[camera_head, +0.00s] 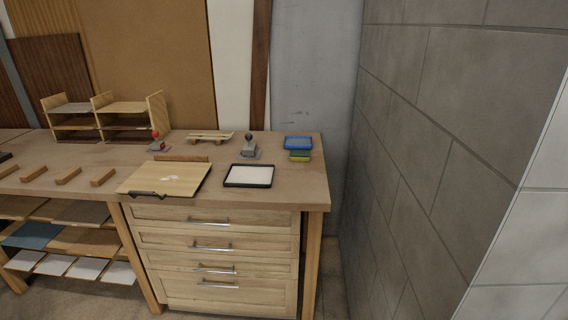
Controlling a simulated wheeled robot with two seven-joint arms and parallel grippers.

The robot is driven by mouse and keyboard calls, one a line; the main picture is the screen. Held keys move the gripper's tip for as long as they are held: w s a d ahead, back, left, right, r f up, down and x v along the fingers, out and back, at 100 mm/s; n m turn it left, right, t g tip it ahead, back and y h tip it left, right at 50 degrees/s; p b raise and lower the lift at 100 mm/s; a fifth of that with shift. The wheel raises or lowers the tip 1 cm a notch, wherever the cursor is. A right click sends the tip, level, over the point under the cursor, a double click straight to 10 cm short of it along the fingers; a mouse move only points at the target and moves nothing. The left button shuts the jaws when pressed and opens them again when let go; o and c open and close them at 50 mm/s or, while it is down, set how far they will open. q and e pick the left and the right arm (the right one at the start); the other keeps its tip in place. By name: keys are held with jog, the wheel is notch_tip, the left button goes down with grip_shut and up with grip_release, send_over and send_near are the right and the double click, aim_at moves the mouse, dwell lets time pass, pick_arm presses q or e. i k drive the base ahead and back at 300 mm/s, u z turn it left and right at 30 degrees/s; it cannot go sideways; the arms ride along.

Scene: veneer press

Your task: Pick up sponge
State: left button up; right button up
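A small sponge (299,156), yellow and green, lies near the right end of the wooden workbench (292,178). It sits just in front of a blue box-like item (298,142), and the two look close together; I cannot tell if they touch. Neither of my grippers shows in the head view.
A black-rimmed white tray (248,185) lies left of the sponge, with a grey stamp-like tool (249,148) behind it. A wooden clipboard (148,190) lies further left. Drawers (213,247) are under the bench. A grey block wall (430,130) stands on the right.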

aim_at(295, 155)
jog(key=u, duration=0.3)
jog(key=i, duration=1.7)
jog(key=u, duration=0.2)
